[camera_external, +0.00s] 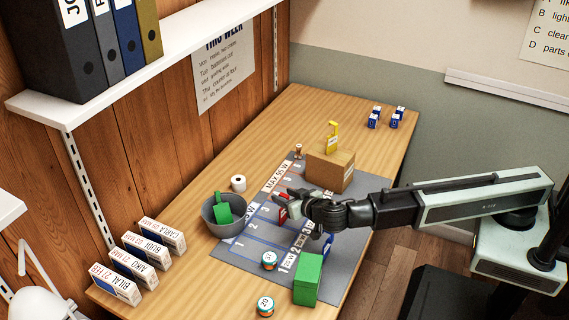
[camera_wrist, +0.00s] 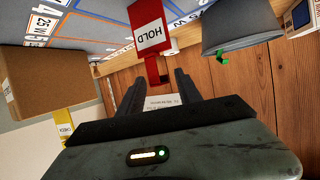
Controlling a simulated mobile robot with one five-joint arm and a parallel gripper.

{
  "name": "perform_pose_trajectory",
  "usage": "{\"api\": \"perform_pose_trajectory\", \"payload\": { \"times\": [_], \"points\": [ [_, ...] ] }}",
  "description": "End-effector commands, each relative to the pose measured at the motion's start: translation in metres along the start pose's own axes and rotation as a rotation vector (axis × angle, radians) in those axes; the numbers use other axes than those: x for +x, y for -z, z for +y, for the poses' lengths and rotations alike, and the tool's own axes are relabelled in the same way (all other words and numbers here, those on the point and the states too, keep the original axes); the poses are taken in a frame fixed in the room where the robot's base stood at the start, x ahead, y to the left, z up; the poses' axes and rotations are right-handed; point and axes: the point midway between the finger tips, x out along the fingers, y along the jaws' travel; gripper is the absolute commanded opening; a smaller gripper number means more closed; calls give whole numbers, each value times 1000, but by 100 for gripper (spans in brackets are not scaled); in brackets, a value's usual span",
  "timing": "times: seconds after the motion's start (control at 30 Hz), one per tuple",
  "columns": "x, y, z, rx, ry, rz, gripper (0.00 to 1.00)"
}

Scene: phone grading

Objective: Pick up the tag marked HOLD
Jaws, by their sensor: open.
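The red tag marked HOLD (camera_wrist: 146,14) shows upside down in the wrist view, just beyond my fingertips. It is apart from the fingers, as far as I can tell. In the external view a small part of the red tag (camera_external: 283,211) shows on the grey mat, at the left end of my gripper (camera_external: 297,201). My gripper also shows in the wrist view (camera_wrist: 157,82).
A cardboard box (camera_external: 330,172) with a yellow tag (camera_external: 333,136) stands beyond my gripper. A grey bowl (camera_external: 211,222) holding a green tag (camera_external: 223,214) is to the left. A green box (camera_external: 308,280) stands nearer. The grey mat (camera_external: 246,262) has bare areas.

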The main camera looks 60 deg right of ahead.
Motion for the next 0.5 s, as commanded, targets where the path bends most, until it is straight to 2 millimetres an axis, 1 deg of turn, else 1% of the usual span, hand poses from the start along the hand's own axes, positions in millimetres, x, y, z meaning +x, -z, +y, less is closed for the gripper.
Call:
{"api": "perform_pose_trajectory", "payload": {
  "times": [0.03, 0.07, 0.23, 0.27, 0.3, 0.37, 0.4, 0.5],
  "points": [
    [8, -3, -1, 0, 0, 0, 41],
    [10, -2, -1, 0, 0, 0, 41],
    [9, 0, 0, -1, 1, 0, 41],
    [9, 0, 0, -1, 1, 0, 38],
    [9, 0, 0, -1, 1, 0, 27],
    [9, 0, 0, -1, 1, 0, 11],
    [9, 0, 0, -1, 1, 0, 0],
    [9, 0, 0, -1, 1, 0, 0]
  ]
}}
